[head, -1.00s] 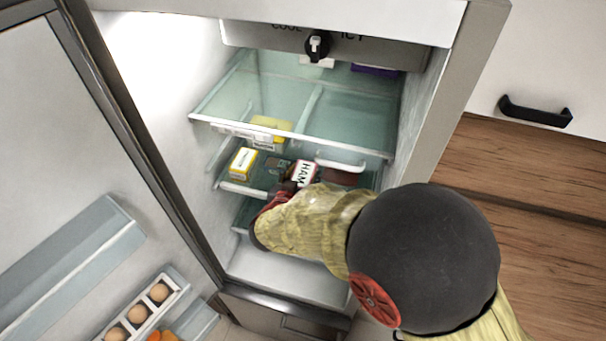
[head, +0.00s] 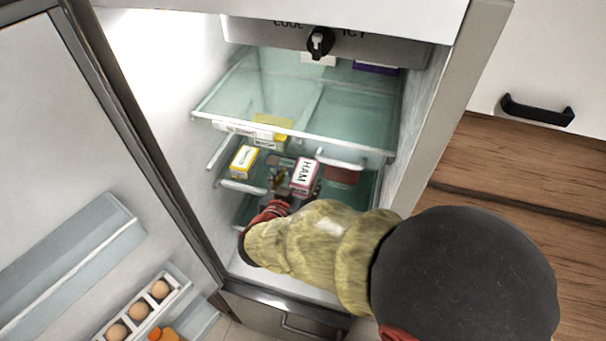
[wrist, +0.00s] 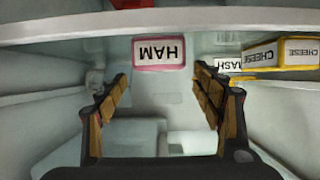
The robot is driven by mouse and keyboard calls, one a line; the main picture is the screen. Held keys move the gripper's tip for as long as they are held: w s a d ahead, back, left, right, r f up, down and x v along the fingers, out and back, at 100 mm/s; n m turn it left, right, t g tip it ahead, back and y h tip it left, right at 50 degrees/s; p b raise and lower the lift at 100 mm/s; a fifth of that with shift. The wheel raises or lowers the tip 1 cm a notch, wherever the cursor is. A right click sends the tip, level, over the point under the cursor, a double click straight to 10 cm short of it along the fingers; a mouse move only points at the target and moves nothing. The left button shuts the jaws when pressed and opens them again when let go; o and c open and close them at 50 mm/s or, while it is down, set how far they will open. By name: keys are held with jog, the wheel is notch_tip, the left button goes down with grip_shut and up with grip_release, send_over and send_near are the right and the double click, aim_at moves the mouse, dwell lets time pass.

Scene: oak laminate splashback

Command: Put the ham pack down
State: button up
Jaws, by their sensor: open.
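The ham pack (head: 305,174) is a white box with a pink edge and the word HAM. It rests on the middle glass shelf of the open fridge. The wrist view shows the ham pack (wrist: 159,53) upside down, ahead of and between the fingers, with a gap between it and the tips. My gripper (head: 281,181) is just in front and to the left of the pack, at the shelf's front. In the wrist view my gripper (wrist: 160,80) is open with nothing between its fingers.
A yellow and white cheese box (head: 243,161) stands left of the ham on the same shelf; in the wrist view a cheese box (wrist: 278,53) is at the right. The upper glass shelf (head: 345,108) is mostly bare. The open door (head: 60,170) holds eggs (head: 138,311).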

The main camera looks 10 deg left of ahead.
jog(key=v, duration=0.6)
jog(key=shift+s, duration=0.3)
jog(key=shift+s, duration=0.1)
